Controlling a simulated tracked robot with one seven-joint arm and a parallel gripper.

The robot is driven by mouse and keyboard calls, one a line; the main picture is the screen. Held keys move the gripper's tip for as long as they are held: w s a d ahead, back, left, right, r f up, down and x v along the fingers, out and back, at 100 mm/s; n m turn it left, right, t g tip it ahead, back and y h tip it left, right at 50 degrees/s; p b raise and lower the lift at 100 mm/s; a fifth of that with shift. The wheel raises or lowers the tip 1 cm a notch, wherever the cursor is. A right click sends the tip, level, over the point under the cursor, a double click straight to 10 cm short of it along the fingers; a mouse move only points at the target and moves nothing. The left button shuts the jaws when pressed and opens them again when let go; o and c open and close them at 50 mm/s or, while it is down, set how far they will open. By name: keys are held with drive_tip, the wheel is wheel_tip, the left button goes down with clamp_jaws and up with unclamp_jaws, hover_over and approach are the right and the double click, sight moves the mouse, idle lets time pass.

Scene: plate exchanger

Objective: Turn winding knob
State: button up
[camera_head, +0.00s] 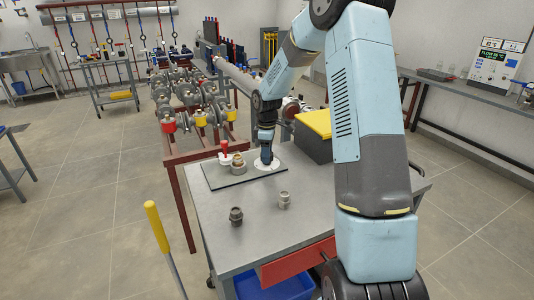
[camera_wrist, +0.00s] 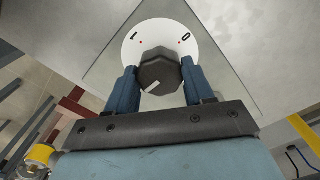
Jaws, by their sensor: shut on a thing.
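The winding knob (camera_wrist: 160,72) is a dark, faceted knob with a pale pointer line, in the wrist view. It sits on a white round dial (camera_wrist: 152,32) marked 1 and 0 with red dots. My gripper (camera_wrist: 160,82) has one blue finger on each side of the knob and is shut on it. The pointer line lies toward the lower left of the knob, on the side facing my gripper. In the head view my gripper (camera_head: 266,158) points down onto the white dial (camera_head: 268,167) on the dark plate; the knob is hidden there.
The dark plate (camera_head: 222,181) lies on a grey workbench (camera_head: 258,222). A red-handled valve (camera_head: 224,150) and a fitting (camera_head: 238,164) stand left of my gripper. Two fittings (camera_head: 236,215) (camera_head: 284,200) stand nearer. A yellow-lidded black box (camera_head: 316,123) is at the right.

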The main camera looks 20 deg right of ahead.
drive_tip(key=o, duration=1)
drive_tip(key=shift+o, duration=0.2)
wheel_tip(320, 180, up, 14)
drive_tip(key=shift+w+f, duration=0.1)
